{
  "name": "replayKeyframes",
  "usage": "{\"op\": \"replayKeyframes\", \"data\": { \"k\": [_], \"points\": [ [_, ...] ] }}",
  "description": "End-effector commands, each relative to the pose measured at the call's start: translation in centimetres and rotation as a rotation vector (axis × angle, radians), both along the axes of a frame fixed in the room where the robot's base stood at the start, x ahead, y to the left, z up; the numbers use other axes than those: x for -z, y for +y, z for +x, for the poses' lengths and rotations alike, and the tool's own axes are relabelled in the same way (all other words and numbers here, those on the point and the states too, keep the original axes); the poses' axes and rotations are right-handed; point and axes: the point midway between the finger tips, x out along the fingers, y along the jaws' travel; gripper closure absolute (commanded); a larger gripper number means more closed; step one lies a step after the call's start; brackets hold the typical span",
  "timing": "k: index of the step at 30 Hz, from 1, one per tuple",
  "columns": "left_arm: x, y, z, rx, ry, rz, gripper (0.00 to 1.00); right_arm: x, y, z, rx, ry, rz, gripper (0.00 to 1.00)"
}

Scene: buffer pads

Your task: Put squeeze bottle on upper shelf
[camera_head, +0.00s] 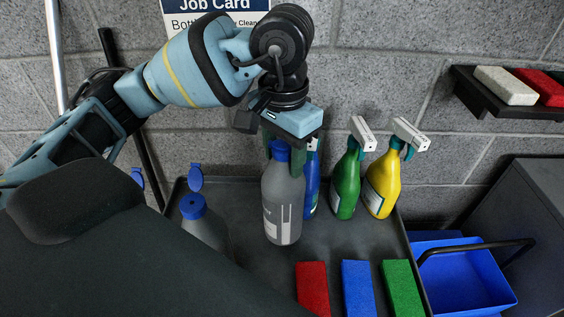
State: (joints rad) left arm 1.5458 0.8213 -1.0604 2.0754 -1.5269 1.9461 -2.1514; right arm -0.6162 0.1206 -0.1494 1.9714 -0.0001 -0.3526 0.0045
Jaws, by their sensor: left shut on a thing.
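A grey squeeze bottle (284,205) with a blue cap stands upright in my left gripper (284,147). The gripper comes down from above, and its fingers are shut around the bottle's cap and neck. The bottle is over the dark tray-like shelf (262,270); I cannot tell whether its base touches the surface. Another grey bottle (206,230) with an open blue flip cap stands to the left, partly hidden by a dark shape in front. My right gripper is not in view.
Blue (311,188), green (346,186) and yellow (382,185) spray bottles stand close to the right of the held bottle. Red (312,290), blue (358,288) and green (402,288) pads lie in front. A wall shelf (470,90) with pads is at upper right, above a blue bucket (465,280).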

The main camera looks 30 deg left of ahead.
Motion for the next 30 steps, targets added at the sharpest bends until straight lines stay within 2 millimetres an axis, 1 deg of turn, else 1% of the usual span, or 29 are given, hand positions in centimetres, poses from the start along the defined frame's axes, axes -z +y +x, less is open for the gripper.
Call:
{"op": "replayKeyframes", "data": {
  "k": [7, 12, 22, 30],
  "points": [
    [-0.1, 0.3, 0.2, -0.002, -0.004, -0.001, 1.0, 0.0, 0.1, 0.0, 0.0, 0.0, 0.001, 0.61],
    [0.1, 1.3, 0.8, -0.004, -0.003, -0.001, 1.0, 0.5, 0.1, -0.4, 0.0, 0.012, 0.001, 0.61],
    [3.3, 1.1, 0.7, 0.0, 0.001, 0.0, 1.0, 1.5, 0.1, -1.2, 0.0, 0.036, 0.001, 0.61],
    [3.4, 1.1, 0.6, -0.001, -0.005, -0.001, 1.0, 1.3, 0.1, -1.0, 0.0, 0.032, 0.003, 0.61]
  ]
}}
